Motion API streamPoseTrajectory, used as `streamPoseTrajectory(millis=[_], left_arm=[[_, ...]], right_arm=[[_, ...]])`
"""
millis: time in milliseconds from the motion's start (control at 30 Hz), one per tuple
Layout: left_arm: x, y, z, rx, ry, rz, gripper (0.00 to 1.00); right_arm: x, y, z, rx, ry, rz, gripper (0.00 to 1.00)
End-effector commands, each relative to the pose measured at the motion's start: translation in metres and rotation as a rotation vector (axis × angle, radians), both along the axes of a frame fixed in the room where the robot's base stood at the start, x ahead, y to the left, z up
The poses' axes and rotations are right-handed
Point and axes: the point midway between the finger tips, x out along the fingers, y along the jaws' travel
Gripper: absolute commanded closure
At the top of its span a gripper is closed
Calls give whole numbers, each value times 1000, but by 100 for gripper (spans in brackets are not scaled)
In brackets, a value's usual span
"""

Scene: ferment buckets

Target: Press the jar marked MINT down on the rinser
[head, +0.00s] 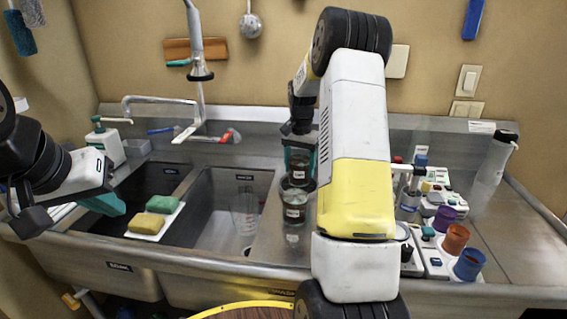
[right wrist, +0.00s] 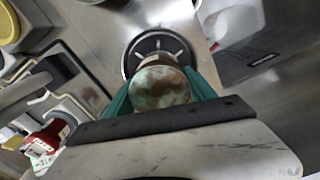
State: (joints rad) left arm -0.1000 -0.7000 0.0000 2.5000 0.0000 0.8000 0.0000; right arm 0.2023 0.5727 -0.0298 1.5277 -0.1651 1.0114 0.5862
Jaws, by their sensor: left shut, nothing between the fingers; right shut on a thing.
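A small labelled jar (head: 299,163) is held in my right gripper (head: 301,158) in the head view. Its label is too small to read as MINT. In the right wrist view the jar's round, mottled brown-green end (right wrist: 160,88) faces the camera, between the teal fingers (right wrist: 158,98). Whether jar and rinser touch, I cannot tell. My left gripper (head: 110,204) is shut and empty, left of the sponges.
A green sponge (head: 162,203) and a yellow sponge (head: 147,224) lie on a white tray left of the sink basin (head: 215,200). A clear vessel (head: 245,214) stands in the basin. Purple, orange and blue cups (head: 469,264) stand at right. Bare counter lies at far right.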

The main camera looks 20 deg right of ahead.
Motion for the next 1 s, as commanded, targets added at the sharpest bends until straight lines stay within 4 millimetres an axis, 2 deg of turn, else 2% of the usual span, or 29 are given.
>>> streamPoseTrajectory(millis=[1000], left_arm=[[0, 0, 0, 0, 0, 0, 100]], right_arm=[[0, 0, -15, 0, 0, 0, 84]])
